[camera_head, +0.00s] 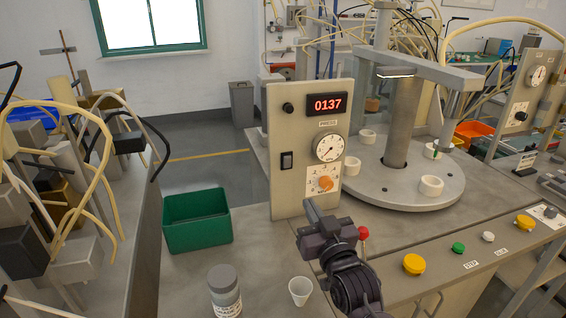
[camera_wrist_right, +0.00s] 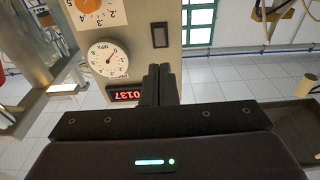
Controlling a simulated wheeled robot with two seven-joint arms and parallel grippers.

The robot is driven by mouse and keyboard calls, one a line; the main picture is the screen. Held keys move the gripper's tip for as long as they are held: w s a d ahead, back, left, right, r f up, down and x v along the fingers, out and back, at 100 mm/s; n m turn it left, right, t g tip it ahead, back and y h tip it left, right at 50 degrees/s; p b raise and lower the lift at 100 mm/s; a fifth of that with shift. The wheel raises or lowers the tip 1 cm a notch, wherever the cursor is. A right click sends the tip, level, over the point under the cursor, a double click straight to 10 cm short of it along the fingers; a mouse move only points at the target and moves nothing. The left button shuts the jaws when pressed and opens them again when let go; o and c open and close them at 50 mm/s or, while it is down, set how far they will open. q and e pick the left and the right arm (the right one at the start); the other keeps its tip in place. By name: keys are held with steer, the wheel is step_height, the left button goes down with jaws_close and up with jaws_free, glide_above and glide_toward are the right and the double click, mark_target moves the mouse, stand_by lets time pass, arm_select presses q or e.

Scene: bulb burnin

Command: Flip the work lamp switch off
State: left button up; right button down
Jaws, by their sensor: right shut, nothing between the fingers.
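A black rocker switch (camera_head: 287,160) sits on the left side of the upright grey panel (camera_head: 297,197); it also shows in the right wrist view (camera_wrist_right: 159,35). No label on it is readable, and its rocker position is too small to tell. A lamp bar (camera_head: 396,72) under the press's overhead arm glows white. My right gripper (camera_head: 310,205) is in front of the panel's lower edge, below the switch and apart from it. Its fingers (camera_wrist_right: 159,70) are shut and empty, pointing at the panel. My left gripper is out of view.
The panel also carries a red display (camera_head: 326,104) reading 0137, a pressure gauge (camera_head: 329,148) and an orange knob (camera_head: 326,183). A green bin (camera_head: 197,221), a grey bottle (camera_head: 225,290) and a white cup (camera_head: 300,291) stand left of my right arm. A red-tipped lever (camera_head: 363,234) is close beside it.

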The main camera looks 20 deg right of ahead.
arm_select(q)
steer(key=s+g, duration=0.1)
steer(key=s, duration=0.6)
arm_select(e)
steer(key=p, duration=0.1)
glide_toward(288, 160)
steer(key=w, duration=0.2)
steer(key=w+p, duration=0.1)
steer(key=w, duration=0.1)
steer(key=w+p, duration=0.1)
steer(key=w, duration=0.1)
steer(key=shift+a+r, duration=0.1)
steer(key=shift+r, duration=0.3)
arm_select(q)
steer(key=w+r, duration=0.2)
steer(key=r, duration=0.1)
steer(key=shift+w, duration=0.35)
arm_select(e)
steer(key=shift+w, duration=0.4)
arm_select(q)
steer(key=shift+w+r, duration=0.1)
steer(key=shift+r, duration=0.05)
